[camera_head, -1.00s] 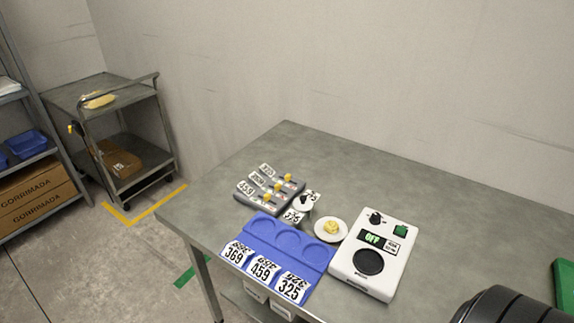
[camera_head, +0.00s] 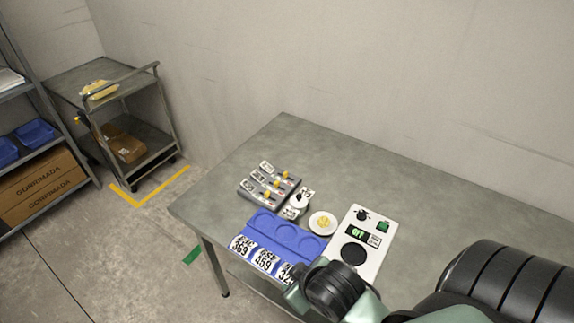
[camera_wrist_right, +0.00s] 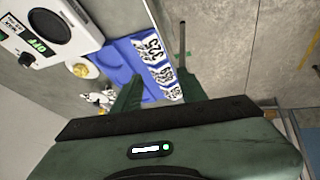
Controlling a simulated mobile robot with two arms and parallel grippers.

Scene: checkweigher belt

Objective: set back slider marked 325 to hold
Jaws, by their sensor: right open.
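The tags are too small to read now, so I cannot tell which is 325. My right arm reaches in from the lower right of the head view; its wrist covers the right front corner of the blue tray. My right gripper (camera_wrist_right: 160,78) is open and empty in the wrist view, its fingers over the tray's labelled front. The slider box is not clearly visible there. My left gripper is not in view.
The blue tray (camera_head: 286,236) has round recesses and large number labels at its front. A white dish (camera_head: 315,229) holds a yellow piece. A white scale (camera_head: 372,224) reads OFF. The table's back is clear.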

